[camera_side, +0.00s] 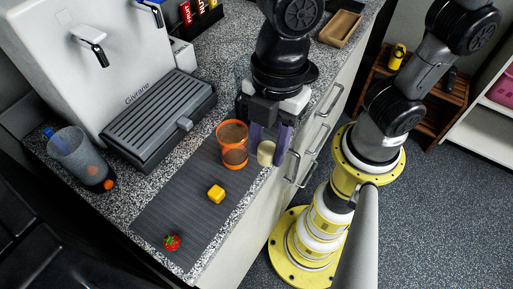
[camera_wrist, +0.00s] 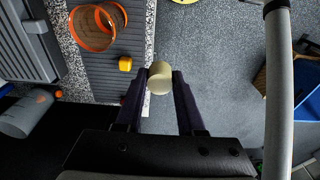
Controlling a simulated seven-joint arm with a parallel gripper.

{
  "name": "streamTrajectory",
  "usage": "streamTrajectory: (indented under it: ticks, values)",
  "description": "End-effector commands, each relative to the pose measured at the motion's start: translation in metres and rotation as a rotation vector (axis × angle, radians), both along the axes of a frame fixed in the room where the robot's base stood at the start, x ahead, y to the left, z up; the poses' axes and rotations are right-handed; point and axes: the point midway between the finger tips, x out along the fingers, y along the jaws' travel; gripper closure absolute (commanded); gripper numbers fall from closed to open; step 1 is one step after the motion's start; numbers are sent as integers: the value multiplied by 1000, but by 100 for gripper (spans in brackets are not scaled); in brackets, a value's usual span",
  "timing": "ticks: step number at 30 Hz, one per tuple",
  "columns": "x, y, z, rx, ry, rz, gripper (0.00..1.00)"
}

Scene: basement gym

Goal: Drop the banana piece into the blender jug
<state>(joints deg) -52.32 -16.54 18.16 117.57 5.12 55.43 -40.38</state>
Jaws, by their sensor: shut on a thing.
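The banana piece (camera_side: 265,153) is a short pale-yellow cylinder. My gripper (camera_side: 268,151) is shut on it; in the wrist view the banana piece (camera_wrist: 161,79) sits between the two purple fingertips (camera_wrist: 162,78). It is held near the counter's front edge. The jug (camera_side: 232,146), open and see-through with orange rims, stands on the dark mat, just left of my gripper in the side view. In the wrist view the jug (camera_wrist: 96,26) is at upper left, apart from the fingers.
A yellow cube (camera_side: 216,194) and a strawberry (camera_side: 172,242) lie on the dark ribbed mat (camera_side: 160,212). A coffee machine (camera_side: 120,60) stands behind. A grey container (camera_side: 75,155) is at the far left, with a small orange thing (camera_side: 109,185) by it. The mat's front part has free room.

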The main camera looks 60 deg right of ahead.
Motion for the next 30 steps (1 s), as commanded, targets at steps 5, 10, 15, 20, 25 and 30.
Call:
streamTrajectory:
  ticks: [5, 10, 15, 20, 25, 30]
  values:
    - [0, 0, 0, 0, 0, 0, 100]
    - [-3, -3, 0, 1, -1, 7, 100]
    - [14, -16, 17, 2, -1, -48, 100]
    - [46, -45, 34, 1, -2, -193, 100]
    - [78, -83, 51, 1, -2, -367, 100]
    - [103, -126, 64, 1, -2, -540, 100]
